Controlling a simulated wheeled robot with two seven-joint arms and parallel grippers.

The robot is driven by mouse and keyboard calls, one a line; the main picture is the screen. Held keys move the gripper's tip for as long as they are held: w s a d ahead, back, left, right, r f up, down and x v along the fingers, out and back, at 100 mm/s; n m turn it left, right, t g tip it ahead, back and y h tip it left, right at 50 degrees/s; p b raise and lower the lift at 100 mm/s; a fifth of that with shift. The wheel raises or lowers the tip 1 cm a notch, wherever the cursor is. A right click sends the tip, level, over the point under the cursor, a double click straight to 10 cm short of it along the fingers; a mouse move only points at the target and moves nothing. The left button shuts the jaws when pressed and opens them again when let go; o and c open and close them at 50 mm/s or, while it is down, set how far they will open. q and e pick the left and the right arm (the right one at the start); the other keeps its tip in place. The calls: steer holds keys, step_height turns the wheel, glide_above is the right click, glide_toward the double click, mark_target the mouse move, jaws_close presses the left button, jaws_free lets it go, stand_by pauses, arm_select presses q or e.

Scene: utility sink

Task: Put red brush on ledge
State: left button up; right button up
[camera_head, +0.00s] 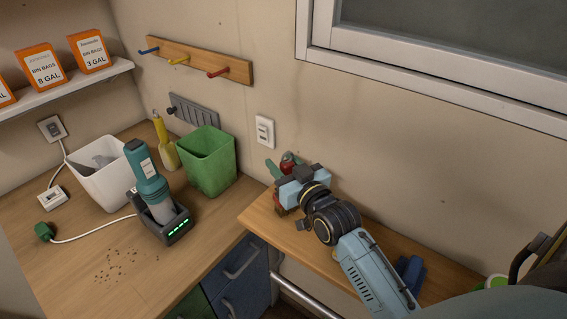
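My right gripper (290,181) reaches in from the lower right, over the left end of the wooden ledge (258,220) by the wall. My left gripper is not in view.
A green bin (208,163), a white bin (103,178) and a teal handheld vacuum in its dock (149,180) stand on the left counter, near scattered crumbs (118,264). A blue object (409,271) lies farther right on the ledge. A peg rack (198,60) hangs above.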

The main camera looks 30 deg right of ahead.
steer(key=shift+o, duration=0.9)
steer(key=shift+r, duration=0.15)
steer(key=s, duration=1.2)
steer(key=shift+b, duration=0.4)
stand_by(1.1)
